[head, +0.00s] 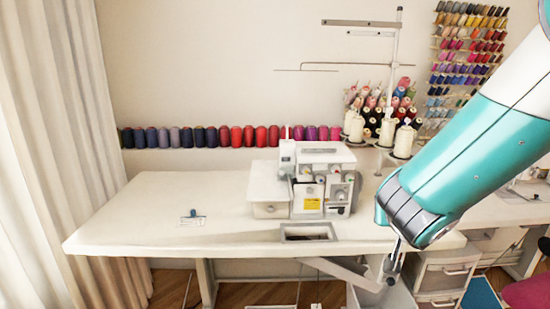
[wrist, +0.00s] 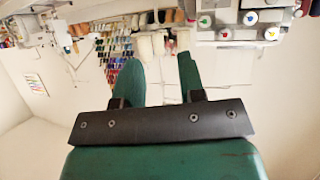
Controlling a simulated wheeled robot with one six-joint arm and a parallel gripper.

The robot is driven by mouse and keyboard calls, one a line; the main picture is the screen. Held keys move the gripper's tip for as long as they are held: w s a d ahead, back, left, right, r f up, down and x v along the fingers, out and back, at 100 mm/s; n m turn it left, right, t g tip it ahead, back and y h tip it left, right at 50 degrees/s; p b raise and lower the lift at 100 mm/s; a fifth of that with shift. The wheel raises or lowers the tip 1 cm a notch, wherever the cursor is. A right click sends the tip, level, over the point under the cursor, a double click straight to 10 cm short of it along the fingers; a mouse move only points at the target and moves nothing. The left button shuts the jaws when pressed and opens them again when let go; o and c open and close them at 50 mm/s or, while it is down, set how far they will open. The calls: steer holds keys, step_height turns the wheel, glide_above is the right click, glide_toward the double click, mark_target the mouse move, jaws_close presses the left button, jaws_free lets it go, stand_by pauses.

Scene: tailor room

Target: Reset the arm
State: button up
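My gripper (wrist: 157,66) shows in the wrist view as two green fingers on a dark bracket. The fingers stand apart with a clear gap and nothing between them. In the head view my teal and white arm reaches in from the right, over the right end of the white sewing table (head: 150,210). I cannot clearly make out my gripper's fingers there. The white sewing machine (head: 320,180) stands on the table left of my arm. It also shows upside down at the top right of the wrist view (wrist: 240,18).
A small blue clip (head: 193,214) lies on the table's left part, which is otherwise bare. A thread stand with cream cones (head: 404,142) is behind my arm. Thread spools (head: 235,136) line the wall. A white drawer unit (head: 445,275) is below right. A curtain (head: 55,130) hangs at left.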

steer(key=s+a+r+n+g+y+p, duration=0.1)
steer(key=s+a+r+n+g+y, duration=0.1)
steer(key=s, duration=0.7)
steer(key=s+a+r+n+g+y+p, duration=0.2)
steer(key=s+a+r+n+g+y, duration=0.1)
steer(key=s, duration=0.6)
steer(key=s+a+r+n+g+y+p, duration=0.2)
steer(key=s+a+r+n+g, duration=0.3)
steer(key=s, duration=0.5)
steer(key=shift+a+r+g+y, duration=0.5)
steer(key=shift+a+g, duration=0.25)
steer(key=shift+g, duration=0.25)
steer(key=shift+w, duration=0.1)
